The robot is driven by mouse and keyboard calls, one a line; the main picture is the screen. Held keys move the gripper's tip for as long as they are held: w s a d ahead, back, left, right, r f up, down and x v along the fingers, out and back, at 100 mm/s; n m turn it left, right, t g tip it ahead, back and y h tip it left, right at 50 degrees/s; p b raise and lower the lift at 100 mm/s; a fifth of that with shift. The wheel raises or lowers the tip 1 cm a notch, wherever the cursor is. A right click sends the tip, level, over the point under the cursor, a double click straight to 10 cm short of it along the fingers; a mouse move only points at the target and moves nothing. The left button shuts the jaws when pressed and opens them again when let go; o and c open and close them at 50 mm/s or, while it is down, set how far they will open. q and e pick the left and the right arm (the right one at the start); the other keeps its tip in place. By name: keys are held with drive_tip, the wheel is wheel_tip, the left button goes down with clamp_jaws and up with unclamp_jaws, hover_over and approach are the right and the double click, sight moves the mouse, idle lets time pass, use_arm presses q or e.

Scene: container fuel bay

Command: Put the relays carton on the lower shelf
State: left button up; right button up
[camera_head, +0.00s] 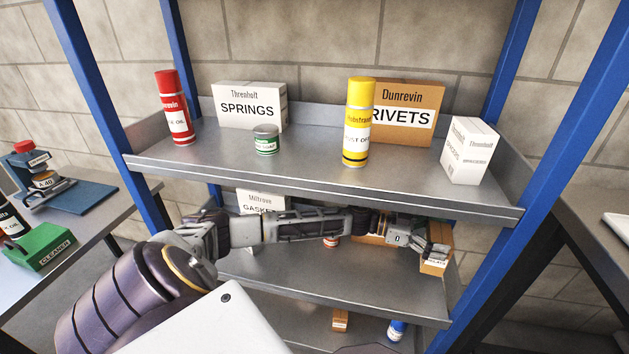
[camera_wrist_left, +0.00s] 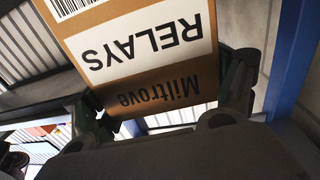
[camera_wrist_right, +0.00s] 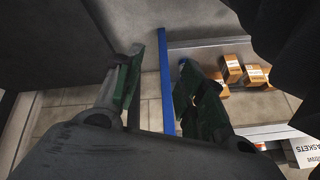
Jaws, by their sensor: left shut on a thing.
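The relays carton (camera_head: 434,267) is brown with a white label and hangs at the right end of the middle shelf board (camera_head: 300,272). Its upside-down RELAYS label (camera_wrist_left: 150,50) fills the left wrist view. My left gripper (camera_head: 432,246) is shut on the carton, with a finger on each side; it also shows in the left wrist view (camera_wrist_left: 168,98). I cannot tell whether the carton touches the board. A bottom shelf board (camera_head: 290,322) lies below. My right gripper (camera_wrist_right: 160,72) is open and empty, and is out of the head view.
The top shelf (camera_head: 300,165) holds a rivets carton (camera_head: 420,135), springs carton (camera_head: 235,95), yellow can (camera_head: 357,120) and others above my left arm. A gaskets carton (camera_head: 255,200) stands on the middle shelf at left. A blue can (camera_head: 397,330) and small carton (camera_head: 340,319) are on the bottom.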

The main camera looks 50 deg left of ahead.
idle(0.6)
use_arm(q)
drive_tip(key=shift+f+b, duration=1.2)
drive_tip(key=shift+f, duration=1.2)
use_arm(e)
drive_tip(key=shift+m+t+y, duration=0.3)
drive_tip(key=shift+t, duration=0.2)
drive_tip(key=f, duration=0.2)
drive_tip(key=a+f, duration=0.1)
drive_tip(key=f, duration=0.1)
drive_tip(key=shift+f, duration=0.35)
use_arm(q)
drive_tip(key=shift+f+b, duration=1.25)
drive_tip(key=shift+f, duration=1.3)
use_arm(e)
drive_tip(key=shift+w+a+f, duration=0.1)
drive_tip(key=shift+f, duration=0.5)
drive_tip(key=shift+w+a+f, duration=0.1)
drive_tip(key=shift+f, duration=0.5)
use_arm(q)
drive_tip(key=o, duration=1)
drive_tip(key=shift+f, duration=0.15)
drive_tip(key=shift+o, duration=0.2)
